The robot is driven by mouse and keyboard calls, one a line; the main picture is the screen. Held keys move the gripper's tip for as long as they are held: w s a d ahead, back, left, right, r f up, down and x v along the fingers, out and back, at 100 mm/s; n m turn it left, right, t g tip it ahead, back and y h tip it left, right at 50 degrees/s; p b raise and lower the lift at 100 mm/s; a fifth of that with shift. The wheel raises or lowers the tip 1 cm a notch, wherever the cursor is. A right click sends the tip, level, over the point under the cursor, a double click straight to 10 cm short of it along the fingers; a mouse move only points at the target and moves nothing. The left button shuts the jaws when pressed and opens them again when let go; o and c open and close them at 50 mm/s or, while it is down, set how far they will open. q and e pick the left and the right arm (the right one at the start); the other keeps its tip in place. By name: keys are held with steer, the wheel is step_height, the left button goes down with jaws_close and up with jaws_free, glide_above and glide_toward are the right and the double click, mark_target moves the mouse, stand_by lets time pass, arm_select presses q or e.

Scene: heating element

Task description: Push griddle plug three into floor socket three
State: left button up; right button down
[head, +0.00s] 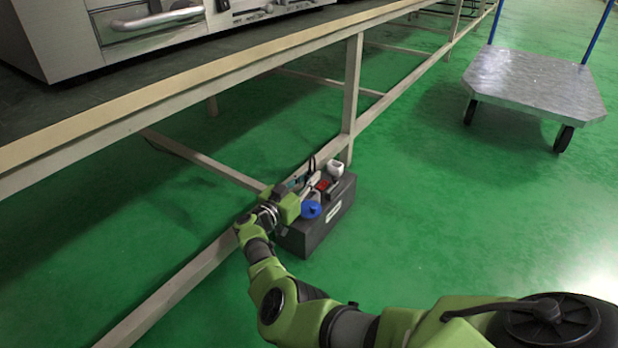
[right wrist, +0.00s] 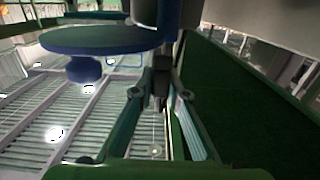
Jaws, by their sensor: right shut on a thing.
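A dark grey box (head: 318,232) with a small white label stands on the green floor beside the bench leg. Several small fittings crowd its top, among them a blue round cap (head: 310,210), a white piece (head: 335,168) and a red piece (head: 322,184). My right gripper (head: 287,206) is at the left side of the box top. In the right wrist view its fingers (right wrist: 161,92) are closed on a narrow dark part, apparently the griddle plug. The blue disc (right wrist: 100,40) with a knob shows to their left. The plug's far end and socket three cannot be made out. My left gripper is out of view.
A long wooden-edged bench (head: 200,85) with metal appliances runs along the left. Its leg (head: 352,95) and low rail (head: 185,290) pass close to the box. A metal trolley (head: 535,85) stands at the upper right. Floor right of the box is clear.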

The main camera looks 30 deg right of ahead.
steer(key=shift+f+b, duration=1.8)
steer(key=shift+f, duration=0.25)
steer(key=c, duration=1.9)
jaws_free()
steer(key=shift+r, duration=0.1)
